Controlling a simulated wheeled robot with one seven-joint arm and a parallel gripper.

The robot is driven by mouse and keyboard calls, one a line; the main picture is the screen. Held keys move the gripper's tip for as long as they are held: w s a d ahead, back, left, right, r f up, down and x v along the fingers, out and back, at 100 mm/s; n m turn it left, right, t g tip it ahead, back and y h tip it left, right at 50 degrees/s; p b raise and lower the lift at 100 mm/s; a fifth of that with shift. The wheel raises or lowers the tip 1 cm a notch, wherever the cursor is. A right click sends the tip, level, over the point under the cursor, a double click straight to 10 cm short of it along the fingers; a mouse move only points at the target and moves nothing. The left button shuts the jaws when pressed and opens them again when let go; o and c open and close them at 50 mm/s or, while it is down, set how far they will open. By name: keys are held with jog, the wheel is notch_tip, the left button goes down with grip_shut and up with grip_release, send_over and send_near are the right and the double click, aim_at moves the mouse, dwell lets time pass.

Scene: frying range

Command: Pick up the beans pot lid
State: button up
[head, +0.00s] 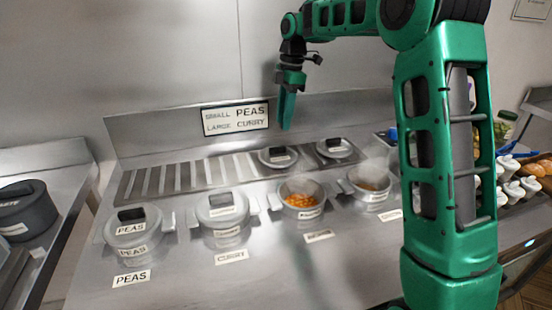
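Two loose grey lids with dark block handles lie on the slatted rack behind the pots: a left lid (266,161) behind the open pot with orange contents (302,212), and a right lid (327,155) behind the second open pot (368,195). The labels on these lids and open pots are too small to read, so I cannot tell which lid is the beans one. My gripper (287,118) hangs above and behind the rack, pointing down, apart from both lids. Its fingers overlap from this side, and nothing shows held in it.
A lidded PEAS pot (133,240) and a lidded pot (227,212) above a CURRY label stand at left. A sign (235,118) reads small peas, large curry. A dark pot (22,210) sits on the left counter. Steam rises near the right open pot.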

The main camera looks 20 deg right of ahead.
aim_at(278, 147)
jog(key=f, duration=0.4)
jog(key=shift+a, duration=0.2)
jog(key=shift+w+a+f, duration=0.1)
jog(key=shift+a+f, duration=0.1)
jog(key=shift+f, duration=0.65)
jog(key=shift+s+a+f, duration=0.1)
jog(key=shift+a+f, duration=0.15)
jog(key=shift+f, duration=0.6)
jog(key=shift+w+a+f, duration=0.1)
jog(key=shift+a+f, duration=0.1)
jog(key=shift+f, duration=0.65)
grip_shut()
